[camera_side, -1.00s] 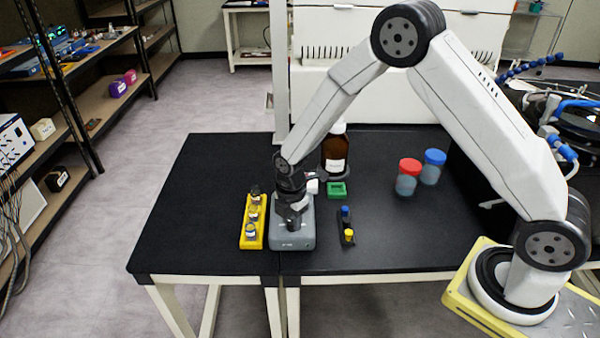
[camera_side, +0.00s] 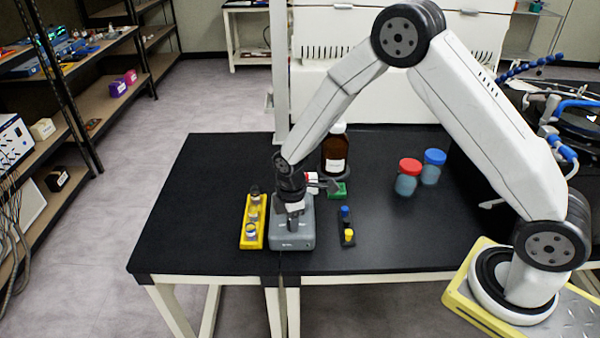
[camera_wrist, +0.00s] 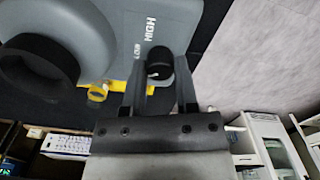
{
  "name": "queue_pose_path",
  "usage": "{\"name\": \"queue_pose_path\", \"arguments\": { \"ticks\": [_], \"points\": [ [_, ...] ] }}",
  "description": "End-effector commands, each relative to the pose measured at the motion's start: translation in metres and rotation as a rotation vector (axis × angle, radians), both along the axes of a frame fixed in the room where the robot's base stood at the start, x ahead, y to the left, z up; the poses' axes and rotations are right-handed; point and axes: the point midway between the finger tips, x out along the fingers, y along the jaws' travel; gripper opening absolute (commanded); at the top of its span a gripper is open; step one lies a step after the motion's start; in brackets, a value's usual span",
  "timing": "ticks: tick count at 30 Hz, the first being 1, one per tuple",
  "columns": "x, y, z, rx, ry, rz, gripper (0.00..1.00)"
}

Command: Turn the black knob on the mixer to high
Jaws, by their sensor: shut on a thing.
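The grey mixer (camera_side: 292,239) stands near the front edge of the black table, mostly under my wrist in the side view. In the wrist view its grey top (camera_wrist: 120,28) fills the upper left, with white "HIGH" lettering. The black knob (camera_wrist: 160,62) sits beside the lettering, between my fingers. My gripper (camera_wrist: 160,75) is shut on the knob, one finger on each side. A round black cup-like part (camera_wrist: 40,72) of the mixer is at the left of the wrist view. In the side view my gripper (camera_side: 293,218) points down onto the mixer; the knob is hidden there.
A yellow rack (camera_side: 246,240) with vials stands close left of the mixer. A small black rack (camera_side: 347,230) with blue and yellow caps is to its right. A green block (camera_side: 338,191) and brown bottle (camera_side: 335,150) stand behind. Red-capped (camera_side: 408,178) and blue-capped (camera_side: 432,168) jars stand farther right.

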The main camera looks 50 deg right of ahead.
Motion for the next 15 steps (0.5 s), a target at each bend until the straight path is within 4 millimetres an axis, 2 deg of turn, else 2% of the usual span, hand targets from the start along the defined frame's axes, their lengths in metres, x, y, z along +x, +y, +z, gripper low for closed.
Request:
{"name": "queue_pose_path", "arguments": {
  "ticks": [15],
  "points": [
    [0.0002,0.0005,0.0008,0.000,-0.001,-0.492,0.00]
  ]
}}
